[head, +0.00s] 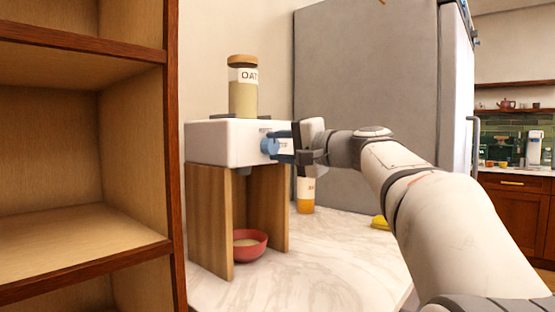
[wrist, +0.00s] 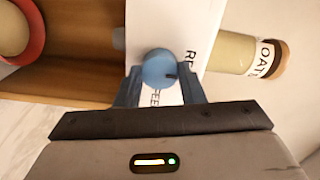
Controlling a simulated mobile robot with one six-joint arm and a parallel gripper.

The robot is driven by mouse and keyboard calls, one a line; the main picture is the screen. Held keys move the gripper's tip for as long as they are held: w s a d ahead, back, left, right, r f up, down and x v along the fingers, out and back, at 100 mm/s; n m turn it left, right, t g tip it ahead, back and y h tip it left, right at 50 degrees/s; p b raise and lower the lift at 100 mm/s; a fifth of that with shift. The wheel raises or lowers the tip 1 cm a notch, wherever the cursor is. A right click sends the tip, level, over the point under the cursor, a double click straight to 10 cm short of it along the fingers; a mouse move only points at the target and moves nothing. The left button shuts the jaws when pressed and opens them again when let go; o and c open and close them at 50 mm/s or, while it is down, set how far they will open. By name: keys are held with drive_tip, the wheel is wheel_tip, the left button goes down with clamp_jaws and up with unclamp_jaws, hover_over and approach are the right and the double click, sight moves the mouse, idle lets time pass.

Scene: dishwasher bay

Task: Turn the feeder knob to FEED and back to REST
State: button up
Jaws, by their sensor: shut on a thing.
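The white feeder (head: 215,141) stands on wooden side panels, with a jar marked OAT (head: 243,95) on top. Its round blue knob (head: 269,147) is on the front face. In the wrist view the knob (wrist: 158,67) sits between the two blue fingers of my gripper (wrist: 161,84), which is shut on it. A dark mark on the knob points right and slightly down in that view. Partly hidden lettering shows "RE" at its right and "FEE" below it. My gripper (head: 284,146) also shows at the feeder's front in the head view.
A red bowl (head: 262,246) with pale contents sits under the feeder. An orange-bottomed container (head: 306,195) and a yellow item (head: 379,222) are on the marble counter (head: 300,265). Wooden shelves (head: 172,150) stand close at left; a large grey cabinet (head: 370,80) is behind.

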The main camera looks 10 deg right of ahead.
drive_tip(key=shift+f+n, duration=0.2)
drive_tip(key=shift+n, duration=0.2)
drive_tip(key=o, duration=1)
drive_tip(key=shift+r, duration=0.15)
drive_tip(key=v, duration=0.8)
drive_tip(key=shift+a, duration=0.1)
